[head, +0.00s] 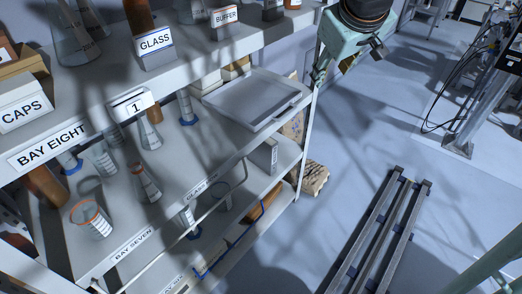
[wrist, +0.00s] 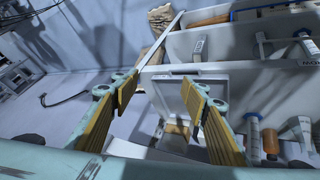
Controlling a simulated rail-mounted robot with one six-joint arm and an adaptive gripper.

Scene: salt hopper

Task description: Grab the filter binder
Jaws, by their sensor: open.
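A slim pale upright case (head: 264,157) with a small label stands near the right end of the lower shelf in the head view; it looks like the filter binder, but its label is too small to read. A similar slim pale upright piece (wrist: 198,48) shows in the wrist view, above and to the right of the fingers. My gripper (wrist: 163,88) is open with nothing between its yellow-padded fingers. In the head view my gripper is at the top, right of the shelf rack, well above and apart from the case; its fingertips are unclear there.
A grey tray (head: 250,101) lies on the shelf above the case. The rack's upright post (head: 305,145) stands just right of it. Flasks and an orange-rimmed beaker (head: 92,222) stand further left. Metal rails (head: 378,235) run along the floor; the floor between is mostly clear.

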